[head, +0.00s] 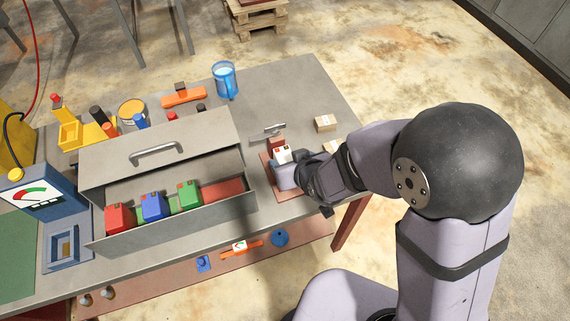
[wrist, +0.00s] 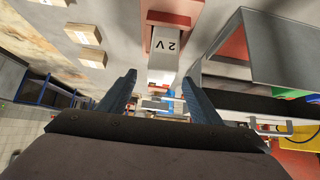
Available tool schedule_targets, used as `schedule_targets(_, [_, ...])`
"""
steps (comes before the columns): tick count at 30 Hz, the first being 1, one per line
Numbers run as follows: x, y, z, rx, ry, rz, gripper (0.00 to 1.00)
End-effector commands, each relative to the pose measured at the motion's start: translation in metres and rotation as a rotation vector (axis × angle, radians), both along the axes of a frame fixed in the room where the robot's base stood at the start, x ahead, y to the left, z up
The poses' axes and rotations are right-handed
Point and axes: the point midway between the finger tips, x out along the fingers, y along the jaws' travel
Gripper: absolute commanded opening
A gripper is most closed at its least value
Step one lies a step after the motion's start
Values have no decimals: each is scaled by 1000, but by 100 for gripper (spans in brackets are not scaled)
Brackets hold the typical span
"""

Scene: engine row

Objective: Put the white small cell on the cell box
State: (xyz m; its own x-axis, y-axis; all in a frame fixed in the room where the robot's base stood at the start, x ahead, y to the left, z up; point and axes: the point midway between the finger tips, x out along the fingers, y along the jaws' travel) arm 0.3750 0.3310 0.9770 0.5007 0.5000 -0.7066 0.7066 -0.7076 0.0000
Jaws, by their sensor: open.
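The white small cell (head: 282,154) stands on a reddish-brown pad (head: 266,172) at the right of the bench. In the wrist view its pale face (wrist: 163,50) carries the mark "2V". My gripper (head: 296,172) is beside the cell, partly covering it from the head camera. In the wrist view my gripper (wrist: 159,82) is open, with one finger to each side of the cell's line; I cannot tell whether either finger touches it. The grey cell box (head: 170,238) has a handled lid and holds a red cell (head: 119,218), a blue cell (head: 153,207) and a green cell (head: 188,194).
Bare reddish floor (head: 225,190) shows in the box right of the green cell. A small carton (head: 325,123) is right of the pad. A blue cup (head: 224,78) and orange tool (head: 184,97) stand behind the box. A meter (head: 40,195) is at left.

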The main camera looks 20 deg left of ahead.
Motion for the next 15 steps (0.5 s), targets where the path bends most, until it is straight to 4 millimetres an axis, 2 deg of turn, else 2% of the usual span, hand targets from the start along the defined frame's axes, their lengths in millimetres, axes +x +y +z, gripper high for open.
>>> schedule_targets(15, [19,21,-31,-1,1,0,59])
